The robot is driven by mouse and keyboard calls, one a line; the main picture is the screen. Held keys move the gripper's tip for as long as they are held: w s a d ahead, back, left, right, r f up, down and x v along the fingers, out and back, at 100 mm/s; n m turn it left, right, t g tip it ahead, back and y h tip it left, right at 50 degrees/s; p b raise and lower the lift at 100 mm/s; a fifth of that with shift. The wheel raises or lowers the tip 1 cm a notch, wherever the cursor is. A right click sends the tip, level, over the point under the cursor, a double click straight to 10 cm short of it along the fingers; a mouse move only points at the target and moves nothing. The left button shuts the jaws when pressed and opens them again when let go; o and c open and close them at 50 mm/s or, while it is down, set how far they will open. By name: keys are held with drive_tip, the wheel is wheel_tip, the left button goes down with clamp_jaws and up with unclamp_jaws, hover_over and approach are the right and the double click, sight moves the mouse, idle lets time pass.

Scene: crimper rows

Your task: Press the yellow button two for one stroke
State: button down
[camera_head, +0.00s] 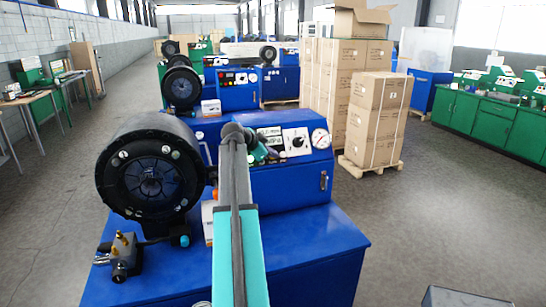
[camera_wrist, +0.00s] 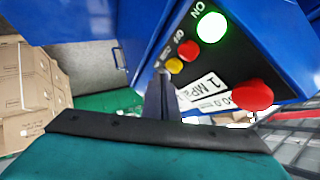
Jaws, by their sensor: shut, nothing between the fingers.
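In the wrist view a small yellow button (camera_wrist: 174,65) sits on the dark control panel of a blue machine, in line with a red button (camera_wrist: 188,50) and a lit green button (camera_wrist: 211,27). My gripper (camera_wrist: 161,74) is shut and empty. Its tip appears just left of the yellow button; I cannot tell whether they touch. In the head view my arm reaches to the panel (camera_head: 297,141) of the nearest blue machine and hides its left part. The yellow button cannot be made out there.
A larger red knob (camera_wrist: 252,95) and label plates lie beside the buttons. A big black round crimper head (camera_head: 150,178) stands left of the panel, with a gauge (camera_head: 320,138) at the panel's right. Stacked cartons (camera_head: 377,120) stand behind; grey floor is open on the right.

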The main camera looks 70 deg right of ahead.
drive_tip(key=shift+w+d+f+b, duration=0.45)
drive_tip(key=shift+d+b, duration=0.15)
drive_tip(key=shift+b, duration=0.4)
idle(1.5)
drive_tip(key=shift+s+a, duration=0.1)
idle(0.3)
drive_tip(key=shift+s+a+r, duration=0.35)
drive_tip(key=shift+a+r, duration=0.1)
drive_tip(key=shift+a, duration=0.05)
idle(0.4)
drive_tip(key=shift+s+a+r, duration=1.35)
drive_tip(key=shift+a+r, duration=0.05)
drive_tip(key=shift+a, duration=0.2)
